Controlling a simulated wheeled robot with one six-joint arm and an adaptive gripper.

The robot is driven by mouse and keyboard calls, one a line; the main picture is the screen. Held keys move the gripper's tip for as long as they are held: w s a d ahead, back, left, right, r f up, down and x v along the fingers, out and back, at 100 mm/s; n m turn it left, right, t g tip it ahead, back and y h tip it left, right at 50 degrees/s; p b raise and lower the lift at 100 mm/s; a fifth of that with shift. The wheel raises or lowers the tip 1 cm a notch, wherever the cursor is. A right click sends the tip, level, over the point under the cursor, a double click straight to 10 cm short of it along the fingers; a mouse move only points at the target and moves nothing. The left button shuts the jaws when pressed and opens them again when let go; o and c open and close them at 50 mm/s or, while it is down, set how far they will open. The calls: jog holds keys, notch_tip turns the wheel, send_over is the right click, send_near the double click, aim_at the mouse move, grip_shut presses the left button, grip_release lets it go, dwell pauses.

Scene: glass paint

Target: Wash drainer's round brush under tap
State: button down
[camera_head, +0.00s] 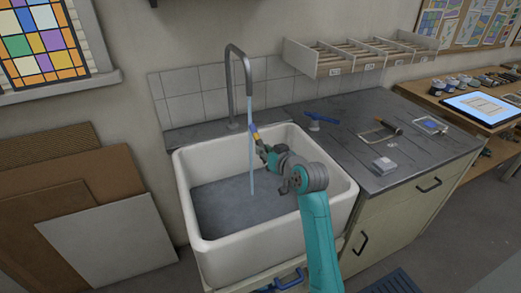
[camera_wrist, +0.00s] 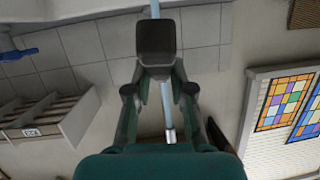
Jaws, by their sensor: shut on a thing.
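My gripper (camera_head: 259,141) is over the white sink basin, close to the running water. It is shut on a small brush (camera_head: 255,132) that shows blue and yellow at the gripper's tip. The brush is beside or in the stream; I cannot tell which. In the wrist view the gripper (camera_wrist: 157,72) ends at a dark block, and the bristles cannot be made out. The grey gooseneck tap (camera_head: 231,82) stands behind the sink, and its water (camera_head: 251,180) falls into the basin. In the wrist view the stream (camera_wrist: 166,103) passes behind the gripper.
The sink's white rim (camera_head: 222,247) surrounds the arm's end. A grey worktop (camera_head: 350,160) at right holds a blue tool (camera_head: 321,117) and several small items. A compartmented rack (camera_head: 345,57) hangs on the wall above. Boards (camera_head: 110,240) lean at left.

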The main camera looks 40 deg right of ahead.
jog(key=shift+d, duration=0.4)
jog(key=shift+s, duration=0.1)
jog(key=s, duration=0.7)
jog(key=shift+s+a, duration=0.2)
jog(key=shift+s, duration=0.2)
dwell(1.4)
jog(key=s+r, duration=0.4)
jog(key=s, duration=0.1)
dwell(0.5)
jog(key=shift+a, duration=0.1)
dwell(0.3)
